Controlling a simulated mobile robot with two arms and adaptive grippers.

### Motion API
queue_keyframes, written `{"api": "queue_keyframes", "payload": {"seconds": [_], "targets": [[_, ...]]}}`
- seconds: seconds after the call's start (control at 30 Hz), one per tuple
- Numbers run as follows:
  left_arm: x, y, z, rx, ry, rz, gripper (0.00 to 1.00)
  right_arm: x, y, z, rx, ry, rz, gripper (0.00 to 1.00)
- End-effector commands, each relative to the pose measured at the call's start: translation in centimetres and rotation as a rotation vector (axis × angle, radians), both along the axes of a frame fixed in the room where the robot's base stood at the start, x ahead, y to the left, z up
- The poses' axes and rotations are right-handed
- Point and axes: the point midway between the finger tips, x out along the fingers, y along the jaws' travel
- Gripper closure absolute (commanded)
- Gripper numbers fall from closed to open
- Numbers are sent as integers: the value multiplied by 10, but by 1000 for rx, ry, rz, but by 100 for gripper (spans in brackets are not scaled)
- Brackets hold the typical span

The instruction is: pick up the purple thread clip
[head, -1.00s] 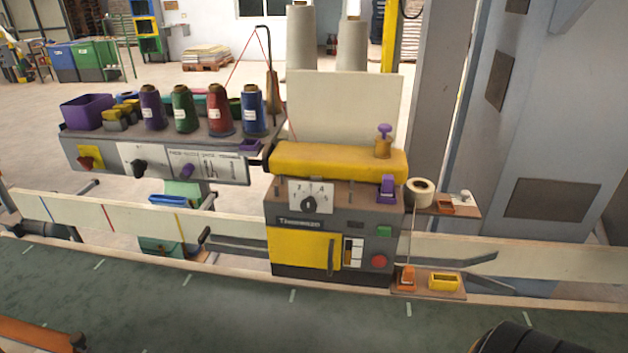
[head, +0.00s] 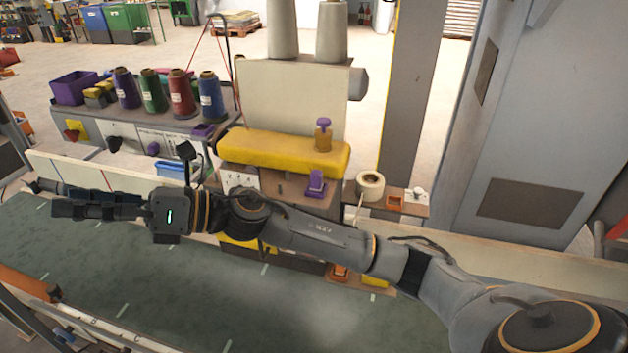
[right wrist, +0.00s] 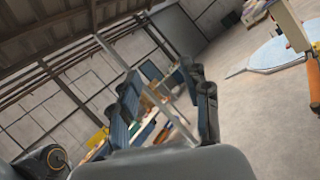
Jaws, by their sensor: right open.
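The purple thread clip (head: 316,183) stands on the brown top ledge of the sewing machine, in front of the yellow padded bar, in the head view. My right gripper (head: 46,198) is open and empty, stretched out over the belt at the far left, well away from the clip. My right arm runs across in front of the machine, just below the clip, and hides much of the machine's front. The gripper's spread fingers (right wrist: 165,90) also show in the right wrist view, with only floor, wall and distant shelving beyond. My left gripper is not in view.
A thread roll (head: 370,185) and an orange part (head: 395,200) sit right of the clip. Thread cones (head: 182,92) and a purple bin (head: 74,89) fill the left shelf. The green belt (head: 180,300) is clear in front.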

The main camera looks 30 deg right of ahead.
Motion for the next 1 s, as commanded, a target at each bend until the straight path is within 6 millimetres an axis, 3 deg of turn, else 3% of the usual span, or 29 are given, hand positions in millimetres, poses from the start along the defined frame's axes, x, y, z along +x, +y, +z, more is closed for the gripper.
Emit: {"api": "queue_keyframes", "payload": {"seconds": [0.07,0.13,0.27,0.33,0.43,0.5,0.6,0.7,0.83,1.0], "targets": [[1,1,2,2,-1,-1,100,-17,9,2,-225,-283,94,53],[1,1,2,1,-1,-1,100,-23,5,-12,-435,-504,183,53],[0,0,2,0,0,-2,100,-9,-44,-45,-840,-826,359,53],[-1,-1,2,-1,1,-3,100,6,-90,-54,-1062,-945,460,53],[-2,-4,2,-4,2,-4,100,25,-171,-49,-1354,-1029,610,53],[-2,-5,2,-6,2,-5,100,30,-227,-36,-1522,-1033,711,53],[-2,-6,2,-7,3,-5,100,27,-295,-11,-1693,-990,831,53],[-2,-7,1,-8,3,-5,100,18,-340,10,-1792,-933,914,53],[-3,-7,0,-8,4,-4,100,9,-368,21,-1842,-885,971,53],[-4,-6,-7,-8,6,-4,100,7,-373,-3,-1845,-875,988,53]]}}
